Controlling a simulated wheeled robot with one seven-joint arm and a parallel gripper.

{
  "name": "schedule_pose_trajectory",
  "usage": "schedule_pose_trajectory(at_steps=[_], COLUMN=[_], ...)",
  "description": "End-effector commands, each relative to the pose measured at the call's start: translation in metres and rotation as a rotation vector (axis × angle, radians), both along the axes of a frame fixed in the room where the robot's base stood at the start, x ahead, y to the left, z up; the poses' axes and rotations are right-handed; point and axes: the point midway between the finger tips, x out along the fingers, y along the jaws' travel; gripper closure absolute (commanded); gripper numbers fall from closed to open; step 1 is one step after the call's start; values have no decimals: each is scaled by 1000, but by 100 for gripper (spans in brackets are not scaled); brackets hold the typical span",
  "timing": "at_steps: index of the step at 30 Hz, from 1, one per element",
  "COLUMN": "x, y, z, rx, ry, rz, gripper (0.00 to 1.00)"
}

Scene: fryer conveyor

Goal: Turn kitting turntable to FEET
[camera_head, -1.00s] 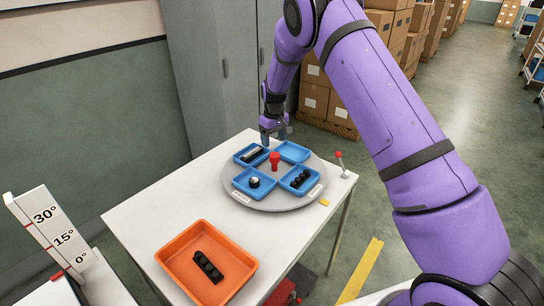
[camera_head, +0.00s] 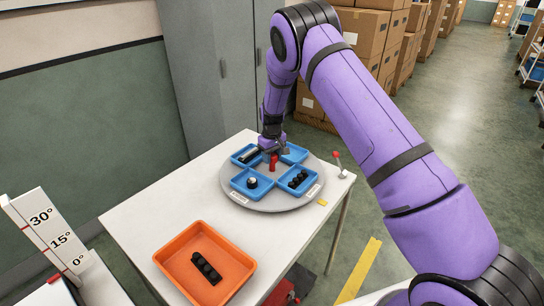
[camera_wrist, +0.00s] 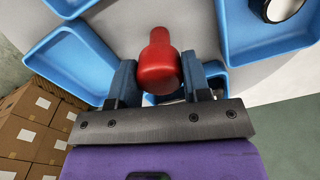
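The kitting turntable (camera_head: 272,203) is a round grey disc on the white table. It carries blue trays and a red centre knob (camera_head: 274,163). The front-left tray (camera_head: 237,190) holds a round black-and-white part. The front-right tray (camera_head: 283,186) holds several dark round parts. The back-left tray (camera_head: 237,159) holds a long bar. The back-right tray (camera_head: 299,153) is partly hidden by my gripper (camera_head: 274,150). In the wrist view, the red knob (camera_wrist: 158,65) lies between the spread fingers of my gripper (camera_wrist: 159,72); contact is unclear. Rim labels are unreadable.
An orange bin (camera_head: 165,262) with a black part (camera_head: 206,268) stands at the table's front. A red-tipped lever (camera_head: 337,156) is at the right edge, near a yellow mark (camera_head: 322,203). Cardboard boxes (camera_head: 362,30) and a grey cabinet (camera_head: 205,75) stand behind.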

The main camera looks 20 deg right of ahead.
Motion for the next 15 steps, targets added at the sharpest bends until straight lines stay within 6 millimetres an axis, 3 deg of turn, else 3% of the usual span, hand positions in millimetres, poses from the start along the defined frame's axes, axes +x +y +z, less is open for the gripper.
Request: schedule_pose_trajectory(at_steps=[1,5,15], x=[0,0,0], y=[0,0,0], z=[0,0,0], rx=[0,0,0], ry=[0,0,0], rz=[0,0,-27], gripper=[68,98,99])
